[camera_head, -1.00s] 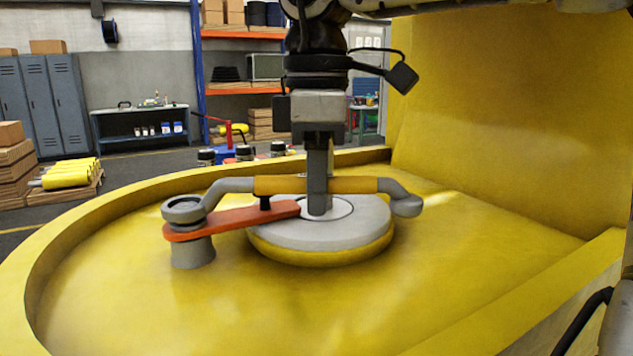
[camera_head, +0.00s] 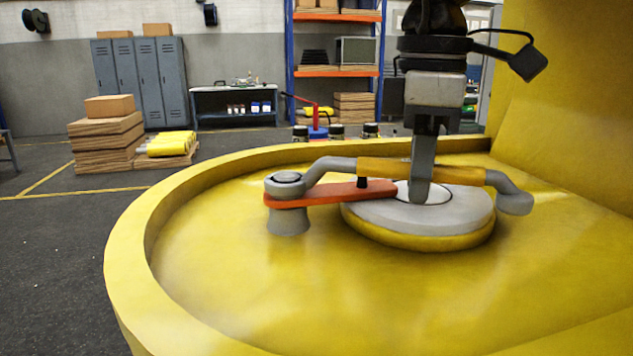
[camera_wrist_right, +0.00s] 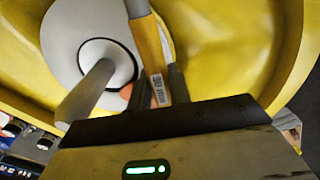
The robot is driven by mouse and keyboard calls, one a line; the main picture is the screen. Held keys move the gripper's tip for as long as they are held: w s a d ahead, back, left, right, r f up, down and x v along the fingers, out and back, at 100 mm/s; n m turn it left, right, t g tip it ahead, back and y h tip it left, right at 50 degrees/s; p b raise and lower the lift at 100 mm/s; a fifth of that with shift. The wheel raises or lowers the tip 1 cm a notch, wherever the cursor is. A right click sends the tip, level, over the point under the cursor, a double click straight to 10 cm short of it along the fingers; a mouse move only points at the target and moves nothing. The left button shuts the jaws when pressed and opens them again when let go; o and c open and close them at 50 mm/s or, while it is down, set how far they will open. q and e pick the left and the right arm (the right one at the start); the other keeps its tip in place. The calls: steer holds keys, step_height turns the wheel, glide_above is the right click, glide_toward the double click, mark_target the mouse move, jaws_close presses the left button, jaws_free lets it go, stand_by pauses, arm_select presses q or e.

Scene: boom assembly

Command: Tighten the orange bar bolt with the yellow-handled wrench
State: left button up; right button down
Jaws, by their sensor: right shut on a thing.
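The yellow-handled wrench (camera_head: 385,166) lies level above the orange bar (camera_head: 330,193). Its grey ring end (camera_head: 285,184) sits over the bar's left end, at the bolt, whose head is largely hidden by the ring. My right gripper (camera_head: 421,185) comes down from above and is shut on the yellow handle. In the right wrist view the handle (camera_wrist_right: 150,50) passes between the fingers of the gripper (camera_wrist_right: 138,88). The bar runs from a grey conical post (camera_head: 288,222) to the round grey disc (camera_head: 450,222). My left gripper does not show.
A yellow curved rim (camera_head: 130,235) surrounds the work area, with a tall yellow wall (camera_head: 570,110) at the right. The yellow floor in front of the disc is clear. Shelves (camera_head: 335,72), lockers (camera_head: 140,80) and stacked boxes (camera_head: 107,140) stand far behind.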

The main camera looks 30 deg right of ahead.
steer(key=shift+s+a, duration=0.1)
steer(key=shift+a, duration=0.05)
steer(key=shift+s+a+m, duration=0.2)
steer(key=shift+m, duration=0.2)
steer(key=shift+s+a, duration=0.1)
steer(key=shift+s, duration=0.05)
stand_by(0.4)
steer(key=shift+s+a+m, duration=0.2)
steer(key=shift+m, duration=0.2)
steer(key=shift+s+a+m+b, duration=0.3)
steer(key=shift+a+b, duration=0.05)
stand_by(0.5)
